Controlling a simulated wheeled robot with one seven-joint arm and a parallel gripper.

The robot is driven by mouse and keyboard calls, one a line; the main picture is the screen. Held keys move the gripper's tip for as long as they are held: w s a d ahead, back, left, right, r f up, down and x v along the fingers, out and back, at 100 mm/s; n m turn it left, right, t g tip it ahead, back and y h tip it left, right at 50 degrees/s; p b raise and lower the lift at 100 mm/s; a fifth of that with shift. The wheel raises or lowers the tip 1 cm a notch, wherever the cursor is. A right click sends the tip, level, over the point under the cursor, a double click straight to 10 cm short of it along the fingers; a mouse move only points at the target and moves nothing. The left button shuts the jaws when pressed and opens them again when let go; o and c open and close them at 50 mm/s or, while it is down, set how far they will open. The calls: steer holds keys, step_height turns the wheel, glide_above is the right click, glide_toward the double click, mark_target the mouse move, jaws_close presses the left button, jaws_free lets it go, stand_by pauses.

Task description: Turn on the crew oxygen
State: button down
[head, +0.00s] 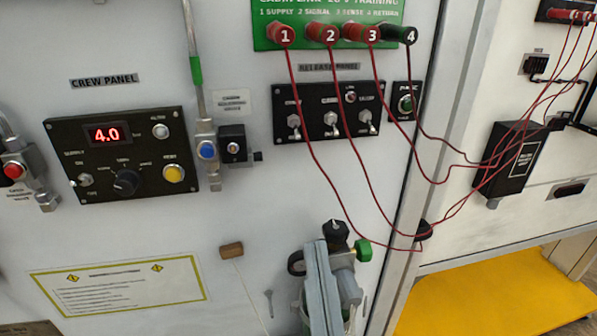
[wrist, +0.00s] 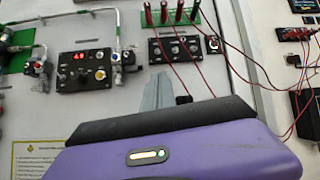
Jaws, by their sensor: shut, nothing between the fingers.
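The black crew panel (head: 121,156) is on the white wall at left in the head view and also shows in the wrist view (wrist: 84,71). Its red display (head: 107,134) reads 4.0. A small supply toggle (head: 85,180) sits at its lower left; I cannot tell its position. Beside it are a dark rotary knob (head: 125,183) and a yellow button (head: 173,173). My gripper (head: 320,246) is shut and empty, its grey fingers low in the head view, right of and below the panel. In the wrist view its fingers (wrist: 157,84) point up toward the wall.
A regulator with a green knob (head: 363,250) stands partly hidden behind my fingers. A blue-knobbed valve (head: 207,150) is right of the panel and a red-knobbed valve (head: 14,170) left. Red cables (head: 330,195) hang from the green board (head: 300,38) at right.

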mark_target(297, 132)
steer(key=m, duration=0.1)
steer(key=a+m, duration=0.1)
steer(key=m, duration=0.1)
steer(key=r+m, duration=0.1)
steer(key=shift+w+a+r+m, duration=0.1)
steer(key=shift+w+a+m, duration=0.05)
steer(key=shift+w+m, duration=0.2)
steer(key=shift+w+h, duration=0.1)
steer(key=shift+h, duration=0.3)
steer(key=shift+p+x, duration=2.3)
steer(key=shift+x, duration=2.65)
steer(key=shift+s+r+p, duration=0.2)
steer(key=shift+r+p, duration=0.2)
steer(key=shift+p, duration=0.3)
